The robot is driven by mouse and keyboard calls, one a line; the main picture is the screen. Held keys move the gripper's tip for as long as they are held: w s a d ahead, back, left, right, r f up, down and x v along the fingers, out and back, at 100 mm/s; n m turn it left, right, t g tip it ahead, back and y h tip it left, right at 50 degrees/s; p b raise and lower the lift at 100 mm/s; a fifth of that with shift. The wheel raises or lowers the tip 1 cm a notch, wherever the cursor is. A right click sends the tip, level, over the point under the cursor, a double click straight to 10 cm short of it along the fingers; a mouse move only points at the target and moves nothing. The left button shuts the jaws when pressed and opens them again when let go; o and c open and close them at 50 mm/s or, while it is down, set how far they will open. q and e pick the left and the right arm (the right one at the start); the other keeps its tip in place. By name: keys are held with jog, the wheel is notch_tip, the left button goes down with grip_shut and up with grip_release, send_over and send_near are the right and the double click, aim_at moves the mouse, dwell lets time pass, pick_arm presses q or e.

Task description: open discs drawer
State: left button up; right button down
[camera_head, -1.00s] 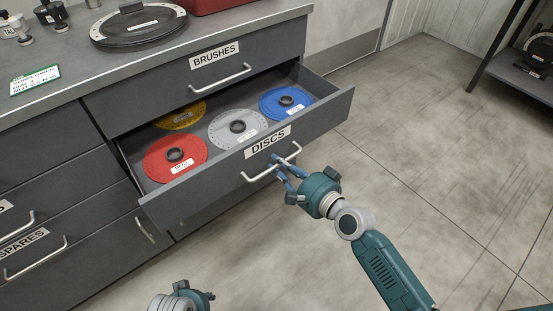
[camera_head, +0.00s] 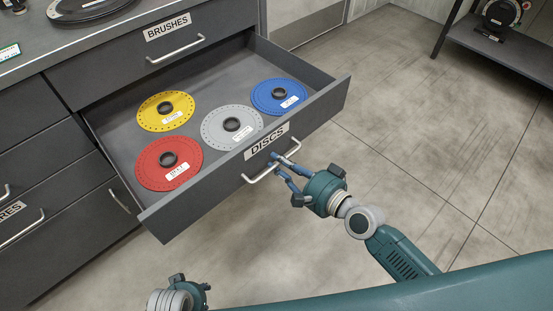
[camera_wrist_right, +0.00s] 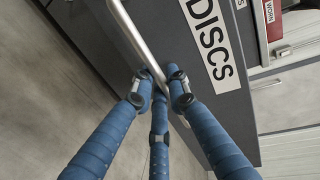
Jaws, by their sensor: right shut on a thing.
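The discs drawer (camera_head: 213,194) is pulled well out of the dark grey cabinet, its DISCS label on the front. Inside lie a yellow disc (camera_head: 150,119), a red disc (camera_head: 150,176), a grey disc (camera_head: 216,140) and a blue disc (camera_head: 265,98), each with a black hub. My right gripper (camera_head: 279,162) is shut on the drawer's bar handle (camera_head: 256,178); in the right wrist view its blue fingers (camera_wrist_right: 160,80) close around the handle (camera_wrist_right: 130,32). My left gripper (camera_head: 192,284) shows only in part at the bottom edge, and its fingers are hidden.
The brushes drawer (camera_head: 130,65) above is shut. Other shut drawers (camera_head: 40,190) stand at the left. A dark round device (camera_head: 90,8) lies on the worktop. A shelf (camera_head: 490,45) stands at the back right. The floor (camera_head: 420,130) between is clear.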

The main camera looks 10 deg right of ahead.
jog(key=shift+r, duration=0.1)
jog(key=c, duration=1.8)
grip_release()
jog(key=shift+s, duration=0.1)
jog(key=v, duration=1.2)
